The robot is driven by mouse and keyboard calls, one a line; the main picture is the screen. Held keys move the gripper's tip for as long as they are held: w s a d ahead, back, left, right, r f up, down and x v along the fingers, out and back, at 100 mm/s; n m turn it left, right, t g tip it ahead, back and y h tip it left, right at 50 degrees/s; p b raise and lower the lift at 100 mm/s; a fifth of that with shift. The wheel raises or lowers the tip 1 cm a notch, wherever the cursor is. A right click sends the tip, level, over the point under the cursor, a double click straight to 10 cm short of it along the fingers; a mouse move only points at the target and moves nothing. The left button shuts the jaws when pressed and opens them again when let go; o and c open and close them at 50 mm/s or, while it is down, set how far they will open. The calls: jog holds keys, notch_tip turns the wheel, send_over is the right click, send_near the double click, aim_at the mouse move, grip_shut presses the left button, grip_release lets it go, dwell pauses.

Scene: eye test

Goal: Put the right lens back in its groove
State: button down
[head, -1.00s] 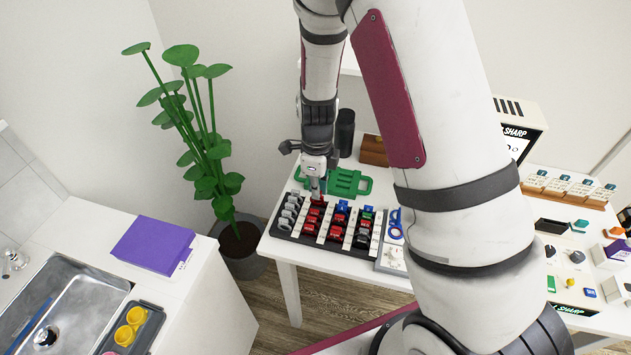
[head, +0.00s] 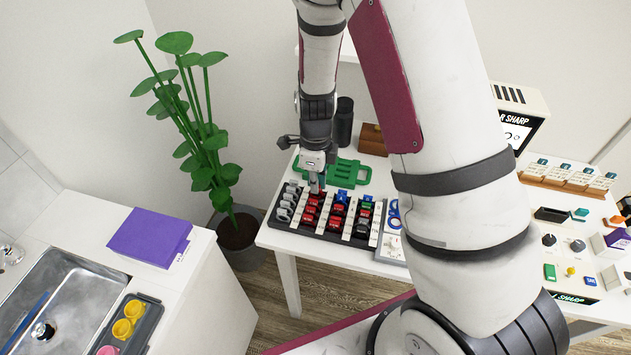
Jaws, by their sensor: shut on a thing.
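My gripper (head: 316,186) points down over the back left part of a black lens tray (head: 280,224) on the white table. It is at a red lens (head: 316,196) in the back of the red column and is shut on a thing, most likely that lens. The fingertips and the lens are too small to tell whether the lens sits in its groove or just above it. The tray has white dividers between rows of grey, red, blue, green and black lenses. I cannot tell any marking on the lenses.
A green frame (head: 350,172) lies behind the tray. A dark cylinder (head: 344,122) and a brown box (head: 373,139) stand further back. Blue rings (head: 393,215) lie right of the tray. My arm hides the table's middle. A potted plant (head: 200,130) stands left.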

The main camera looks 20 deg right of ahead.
jog(key=shift+f, duration=0.15)
jog(key=shift+f, duration=0.35)
jog(key=shift+f+b, duration=0.6)
jog(key=shift+f, duration=0.45)
jog(key=c, duration=1.7)
grip_release()
jog(key=shift+r, duration=0.15)
notch_tip(320, 180, up, 12)
jog(key=shift+f, duration=0.1)
